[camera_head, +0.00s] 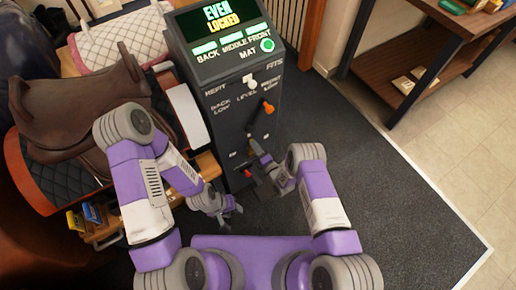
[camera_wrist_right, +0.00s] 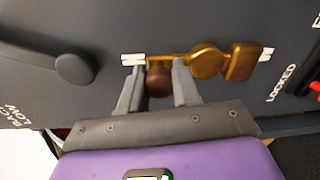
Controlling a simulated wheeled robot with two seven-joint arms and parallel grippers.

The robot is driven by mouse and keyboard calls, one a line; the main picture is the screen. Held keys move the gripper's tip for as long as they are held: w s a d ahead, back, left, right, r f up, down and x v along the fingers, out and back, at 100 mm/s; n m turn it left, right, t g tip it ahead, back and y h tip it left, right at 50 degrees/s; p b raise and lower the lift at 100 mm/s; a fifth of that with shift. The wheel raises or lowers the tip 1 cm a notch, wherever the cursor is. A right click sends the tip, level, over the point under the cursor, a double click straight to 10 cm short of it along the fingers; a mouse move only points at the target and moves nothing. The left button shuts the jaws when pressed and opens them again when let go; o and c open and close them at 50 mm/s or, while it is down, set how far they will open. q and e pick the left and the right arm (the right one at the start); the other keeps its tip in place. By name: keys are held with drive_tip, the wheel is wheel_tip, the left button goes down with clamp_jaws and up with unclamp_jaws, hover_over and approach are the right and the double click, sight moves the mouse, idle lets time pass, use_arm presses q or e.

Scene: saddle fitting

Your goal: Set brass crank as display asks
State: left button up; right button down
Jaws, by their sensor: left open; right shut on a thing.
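The brass crank (camera_wrist_right: 208,62) is on the dark front panel of the cabinet (camera_head: 238,110); its arm lies roughly level in the right wrist view, with a brown knob (camera_wrist_right: 158,80) at its left end. My right gripper (camera_wrist_right: 158,72) is shut on that knob, one finger on each side. In the head view my right gripper (camera_head: 262,160) is at the lower panel and mostly hides the crank. The display (camera_head: 222,16) reads "EVEN" and "LOCKED", above green bars marked back, middle and front. My left gripper (camera_head: 230,208) is open and empty, low in front of the cabinet.
The panel also has a white knob (camera_head: 249,82), an orange-tipped lever (camera_head: 267,107) and a red handle (camera_wrist_right: 315,88) near a "LOCKED" label. A brown saddle (camera_head: 75,105) stands left. A wooden shelf (camera_head: 420,85) stands right; dark floor mat (camera_head: 390,200) between is clear.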

drive_tip(key=shift+s+f, duration=0.15)
idle(0.3)
drive_tip(key=c, duration=1.1)
unclamp_jaws()
drive_tip(key=shift+o, duration=1.4)
drive_tip(key=p+v, duration=0.2)
drive_tip(key=v, duration=0.5)
drive_tip(key=shift+s, duration=0.2)
drive_tip(key=shift+d, duration=0.1)
